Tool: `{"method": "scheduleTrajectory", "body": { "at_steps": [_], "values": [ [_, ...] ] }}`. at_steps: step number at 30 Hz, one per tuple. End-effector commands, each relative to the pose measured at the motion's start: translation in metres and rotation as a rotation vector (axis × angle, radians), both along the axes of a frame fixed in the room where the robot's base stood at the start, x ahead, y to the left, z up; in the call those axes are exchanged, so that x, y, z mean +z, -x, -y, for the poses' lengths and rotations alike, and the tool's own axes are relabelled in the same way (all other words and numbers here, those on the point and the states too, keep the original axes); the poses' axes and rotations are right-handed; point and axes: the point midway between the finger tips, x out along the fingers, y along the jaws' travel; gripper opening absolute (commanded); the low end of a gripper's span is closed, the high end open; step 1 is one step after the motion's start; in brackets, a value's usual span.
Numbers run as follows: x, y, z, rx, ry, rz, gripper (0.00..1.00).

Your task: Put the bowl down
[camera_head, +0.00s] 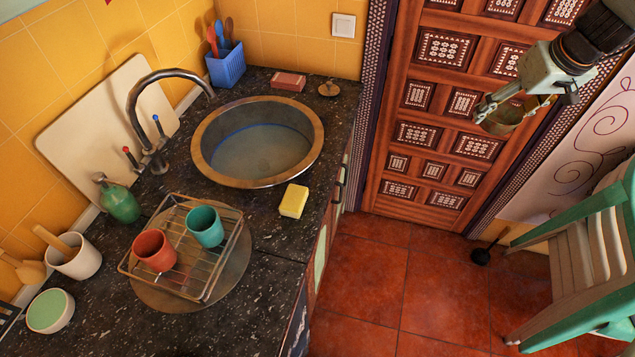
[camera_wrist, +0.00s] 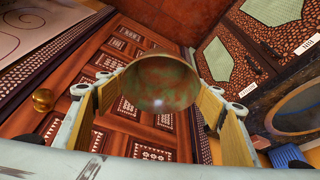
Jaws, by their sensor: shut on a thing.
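The bowl (camera_head: 507,122), small, round and brownish green, hangs in the air in front of the carved wooden door, at the upper right of the head view. My gripper (camera_head: 497,103) is shut on it. In the wrist view the bowl (camera_wrist: 155,85) sits between the two yellow-padded fingers, and I see its rounded, shiny surface. What lies inside it cannot be told. It is well apart from the counter (camera_head: 265,225), which is dark speckled stone on the left.
The counter bears a round sink (camera_head: 202,160), a wire rack (camera_head: 205,275) with two cups, a yellow sponge (camera_head: 293,201), a white cup (camera_head: 75,263) and a green-and-white bowl (camera_head: 50,312). Bare counter shows right of the rack. A green chair (camera_head: 590,265) stands at right.

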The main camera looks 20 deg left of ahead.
Motion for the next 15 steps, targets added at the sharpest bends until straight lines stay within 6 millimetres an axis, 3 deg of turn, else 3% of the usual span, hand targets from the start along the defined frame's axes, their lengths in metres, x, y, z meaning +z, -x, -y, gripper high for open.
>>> {"method": "scheduleTrajectory", "body": {
  "at_steps": [11,15],
  "values": [
    [-0.013,-0.003,-0.09,0.36,-0.002,-0.001,0.49],
    [-0.019,0.0,-0.131,0.532,-0.001,0.0,0.49]
  ]
}}
